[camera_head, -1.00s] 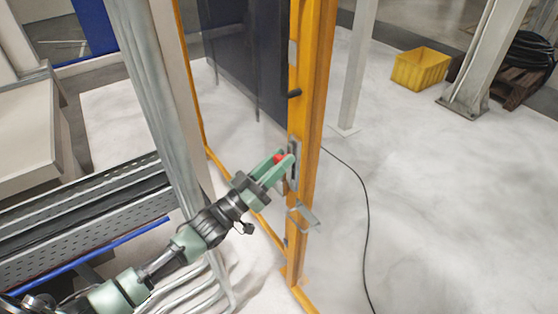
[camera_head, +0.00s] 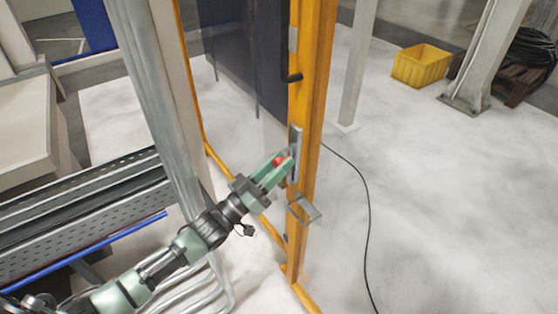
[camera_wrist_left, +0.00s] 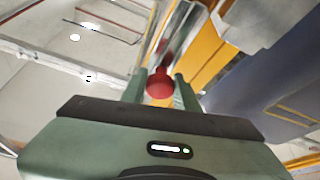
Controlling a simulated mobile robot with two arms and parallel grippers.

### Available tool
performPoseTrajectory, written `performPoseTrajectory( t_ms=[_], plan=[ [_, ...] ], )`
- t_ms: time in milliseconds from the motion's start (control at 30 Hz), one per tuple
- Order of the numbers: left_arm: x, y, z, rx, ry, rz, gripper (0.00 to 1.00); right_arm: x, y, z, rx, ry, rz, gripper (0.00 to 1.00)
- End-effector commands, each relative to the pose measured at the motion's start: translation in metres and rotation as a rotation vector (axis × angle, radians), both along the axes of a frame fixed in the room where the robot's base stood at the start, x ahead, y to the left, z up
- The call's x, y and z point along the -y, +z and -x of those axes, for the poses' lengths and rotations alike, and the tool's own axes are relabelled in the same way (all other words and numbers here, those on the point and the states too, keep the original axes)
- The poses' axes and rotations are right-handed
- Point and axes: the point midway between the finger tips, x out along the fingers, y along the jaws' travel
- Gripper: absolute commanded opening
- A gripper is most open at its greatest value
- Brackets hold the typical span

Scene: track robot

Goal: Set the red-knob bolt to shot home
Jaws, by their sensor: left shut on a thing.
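My left gripper (camera_head: 281,166) reaches in from the left in the head view and is shut on the red knob (camera_head: 279,160). In the left wrist view, the round red knob (camera_wrist_left: 160,86) sits between the two green fingers. The knob is at a grey metal bolt plate (camera_head: 297,140) on the orange gate post (camera_head: 315,100). The fingers partly cover the knob and the lower part of the bolt, so how far the bolt is slid cannot be told. My right gripper is not in view.
A dark handle (camera_head: 292,78) is higher on the post, and a grey metal loop (camera_head: 304,208) sticks out below the bolt. A dark gate panel (camera_head: 240,55) stands behind. A black cable (camera_head: 366,200) crosses the open floor at right. A yellow crate (camera_head: 421,67) stands farther back.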

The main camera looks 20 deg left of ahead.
Motion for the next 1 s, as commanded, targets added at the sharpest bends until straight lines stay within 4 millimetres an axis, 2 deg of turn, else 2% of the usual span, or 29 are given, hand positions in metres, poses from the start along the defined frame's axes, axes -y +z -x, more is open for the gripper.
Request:
performPoseTrajectory(
  t_ms=[33, 333, 367, 400, 433, 767, 1000],
  plan=[
    [0.000, -0.011, 0.000, -0.002, 0.000, -0.001, 0.00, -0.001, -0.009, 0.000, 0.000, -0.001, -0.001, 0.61],
    [0.000, -0.012, 0.000, -0.008, 0.001, -0.003, 0.00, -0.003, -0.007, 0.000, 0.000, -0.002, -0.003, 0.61],
    [0.000, -0.013, 0.000, -0.009, 0.001, -0.004, 0.38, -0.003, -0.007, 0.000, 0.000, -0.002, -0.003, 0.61],
    [0.000, -0.012, 0.000, -0.008, 0.000, -0.003, 0.49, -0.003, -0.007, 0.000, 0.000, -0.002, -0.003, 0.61],
    [0.000, -0.012, 0.000, -0.008, 0.000, -0.003, 0.52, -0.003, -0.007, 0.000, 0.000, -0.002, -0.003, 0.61],
    [-0.001, -0.011, 0.002, -0.004, 0.001, -0.001, 0.52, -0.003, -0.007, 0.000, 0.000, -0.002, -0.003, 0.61],
    [-0.018, -0.026, 0.029, -0.008, 0.000, -0.001, 0.52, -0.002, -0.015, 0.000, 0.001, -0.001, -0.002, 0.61]
  ],
)
